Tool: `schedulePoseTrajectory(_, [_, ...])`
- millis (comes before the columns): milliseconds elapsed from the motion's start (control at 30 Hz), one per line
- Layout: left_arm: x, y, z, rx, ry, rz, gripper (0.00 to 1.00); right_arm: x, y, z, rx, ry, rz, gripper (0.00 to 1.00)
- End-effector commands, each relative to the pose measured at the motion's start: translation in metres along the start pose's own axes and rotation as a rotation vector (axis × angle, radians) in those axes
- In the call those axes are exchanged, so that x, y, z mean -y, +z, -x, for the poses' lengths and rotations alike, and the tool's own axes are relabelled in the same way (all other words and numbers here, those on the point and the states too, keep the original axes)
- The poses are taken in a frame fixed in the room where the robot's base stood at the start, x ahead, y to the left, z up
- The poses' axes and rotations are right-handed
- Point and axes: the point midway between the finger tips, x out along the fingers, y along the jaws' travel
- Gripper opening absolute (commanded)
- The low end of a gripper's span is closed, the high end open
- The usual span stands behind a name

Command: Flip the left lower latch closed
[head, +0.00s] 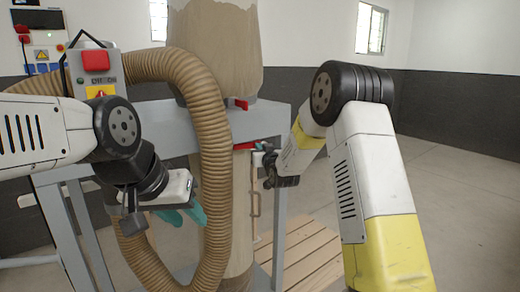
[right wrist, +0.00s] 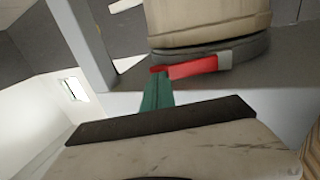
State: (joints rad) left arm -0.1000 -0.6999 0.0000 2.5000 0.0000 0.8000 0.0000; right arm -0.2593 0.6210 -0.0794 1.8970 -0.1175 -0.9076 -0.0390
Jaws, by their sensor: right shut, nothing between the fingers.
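The grey dust collector carries red latches. An upper red latch (head: 241,104) sits at the collar under the upper bag. A lower red latch (head: 247,146) sits at the band over the lower bag, close to my right gripper (head: 266,168). In the right wrist view a red latch (right wrist: 192,67) lies along the grey band, with my right gripper's teal fingers (right wrist: 157,92) beside its left end. The fingers are shut and empty; I cannot tell whether they touch the latch. My left gripper (head: 188,214) hangs open and empty left of the hose. I cannot tell which latch is the left lower one.
A thick ribbed brown hose (head: 212,135) loops down in front of the collector between my grippers. A grey control box (head: 95,72) with a red cover is at the left. A wooden pallet (head: 305,255) lies on the floor. The floor at the right is clear.

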Motion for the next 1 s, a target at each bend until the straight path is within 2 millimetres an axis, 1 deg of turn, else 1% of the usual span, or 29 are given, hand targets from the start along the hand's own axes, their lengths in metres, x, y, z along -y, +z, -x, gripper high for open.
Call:
schedulePoseTrajectory(333, [0.000, 0.000, 0.000, 0.000, 0.000, 0.000, 0.36, -0.001, 0.000, -0.002, 0.000, 0.000, 0.000, 0.00])
schedulePoseTrajectory(500, [0.000, 0.000, 0.000, 0.000, 0.000, 0.000, 0.36, -0.008, 0.001, -0.023, -0.001, 0.002, -0.001, 0.00])
schedulePoseTrajectory(633, [0.000, 0.000, 0.000, 0.000, 0.000, 0.000, 0.36, -0.009, 0.000, -0.034, 0.000, 0.001, -0.001, 0.00])
schedulePoseTrajectory(1000, [0.000, 0.000, 0.000, 0.000, 0.000, 0.000, 0.36, -0.009, -0.001, -0.035, -0.002, 0.001, 0.000, 0.00])
